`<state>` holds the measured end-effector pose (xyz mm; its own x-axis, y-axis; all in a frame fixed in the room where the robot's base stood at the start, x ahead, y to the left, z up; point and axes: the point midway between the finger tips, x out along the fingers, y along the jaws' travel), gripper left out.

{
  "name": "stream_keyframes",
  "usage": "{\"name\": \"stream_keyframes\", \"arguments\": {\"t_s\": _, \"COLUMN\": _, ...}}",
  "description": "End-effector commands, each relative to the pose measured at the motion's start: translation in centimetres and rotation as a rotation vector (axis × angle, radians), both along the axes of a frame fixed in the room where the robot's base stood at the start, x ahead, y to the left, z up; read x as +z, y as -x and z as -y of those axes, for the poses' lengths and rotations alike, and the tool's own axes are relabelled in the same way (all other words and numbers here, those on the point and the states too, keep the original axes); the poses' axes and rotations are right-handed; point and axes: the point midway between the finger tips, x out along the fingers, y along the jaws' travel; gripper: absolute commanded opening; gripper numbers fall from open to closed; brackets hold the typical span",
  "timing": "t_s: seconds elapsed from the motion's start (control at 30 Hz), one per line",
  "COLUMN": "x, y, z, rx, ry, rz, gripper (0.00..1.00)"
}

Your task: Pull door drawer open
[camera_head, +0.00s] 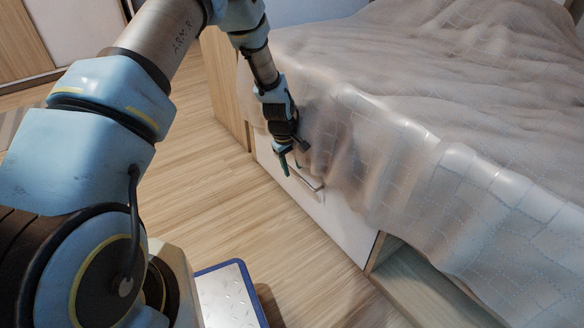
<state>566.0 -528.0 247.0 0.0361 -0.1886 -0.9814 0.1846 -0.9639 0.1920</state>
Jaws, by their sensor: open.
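A white drawer front (338,226) is set in the side of the bed, below the hanging blanket. A metal bar handle (306,180) sits near its upper edge. My gripper (292,162) reaches down from above at the left end of the handle, close to the drawer front. Its fingers are open. I cannot tell whether a finger touches the handle or whether the handle lies between them. The drawer's top edge is partly hidden by the blanket, and the drawer looks shut.
A grey-beige blanket (440,80) covers the bed and hangs over its side, close to my gripper. An open wooden compartment (425,290) lies right of the drawer. The wood floor (240,215) in front is clear. A wooden cabinet (22,45) stands at the back left.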

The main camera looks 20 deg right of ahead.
Motion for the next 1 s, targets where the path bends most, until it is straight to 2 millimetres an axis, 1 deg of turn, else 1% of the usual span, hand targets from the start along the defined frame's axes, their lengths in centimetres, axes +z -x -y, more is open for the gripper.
{"name": "stream_keyframes", "arguments": {"t_s": 0.17, "x": 0.03, "y": 0.01, "z": 0.00, "rx": 0.000, "ry": 0.000, "rz": 0.000, "gripper": 0.44}}
{"name": "stream_keyframes", "arguments": {"t_s": 0.5, "x": 0.04, "y": 0.01, "z": -0.02, "rx": 0.000, "ry": 0.000, "rz": 0.000, "gripper": 0.05}}
{"name": "stream_keyframes", "arguments": {"t_s": 0.57, "x": 0.04, "y": 0.01, "z": -0.02, "rx": 0.000, "ry": 0.000, "rz": 0.000, "gripper": 0.00}}
{"name": "stream_keyframes", "arguments": {"t_s": 1.0, "x": 0.04, "y": 0.01, "z": -0.02, "rx": 0.000, "ry": -0.001, "rz": 0.000, "gripper": 0.00}}
